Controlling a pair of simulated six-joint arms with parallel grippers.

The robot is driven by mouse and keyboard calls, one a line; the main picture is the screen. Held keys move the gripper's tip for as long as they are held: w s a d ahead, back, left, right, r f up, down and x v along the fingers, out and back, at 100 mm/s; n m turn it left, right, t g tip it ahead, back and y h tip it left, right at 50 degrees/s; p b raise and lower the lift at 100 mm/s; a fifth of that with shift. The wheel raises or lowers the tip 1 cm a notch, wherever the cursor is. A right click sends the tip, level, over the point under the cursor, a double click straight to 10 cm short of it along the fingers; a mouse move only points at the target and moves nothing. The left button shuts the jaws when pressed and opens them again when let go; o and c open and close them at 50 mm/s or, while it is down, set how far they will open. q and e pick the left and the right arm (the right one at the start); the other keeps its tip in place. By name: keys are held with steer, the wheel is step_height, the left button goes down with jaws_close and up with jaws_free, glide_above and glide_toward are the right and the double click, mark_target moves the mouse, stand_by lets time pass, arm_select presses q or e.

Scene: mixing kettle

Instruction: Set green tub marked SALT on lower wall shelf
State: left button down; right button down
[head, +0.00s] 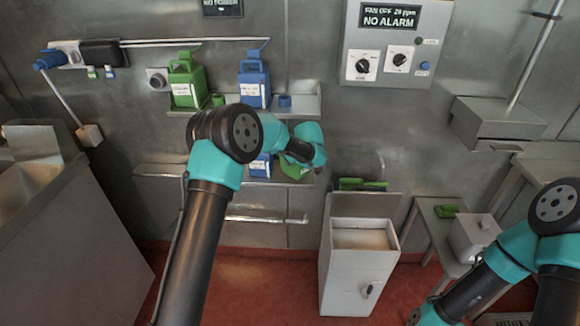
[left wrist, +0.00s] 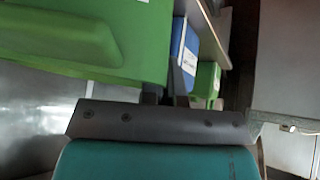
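A green tub (head: 293,168) shows at the lower wall shelf (head: 160,170), partly hidden under my left wrist; its marking cannot be read. My left gripper (head: 303,152) is at the right end of this shelf, right by the tub.
A blue tub (head: 261,167) stands on the lower shelf beside the green one. The upper shelf (head: 305,105) above holds a green jug (head: 187,82), a blue jug (head: 253,85) and small caps. A white cabinet (head: 350,265) stands below right. A control box (head: 395,45) hangs on the wall.

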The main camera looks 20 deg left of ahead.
mark_target(290, 172)
arm_select(q)
steer(key=shift+w+a+f, duration=0.1)
steer(key=shift+w+f, duration=0.1)
steer(key=shift+f, duration=0.7)
steer(key=shift+w+f, duration=0.2)
steer(key=shift+f, duration=0.65)
steer(key=shift+f, duration=0.1)
steer(key=c, duration=1.4)
jaws_free()
steer(key=shift+o, duration=0.2)
steer(key=v, duration=1.2)
steer(key=shift+s, duration=0.15)
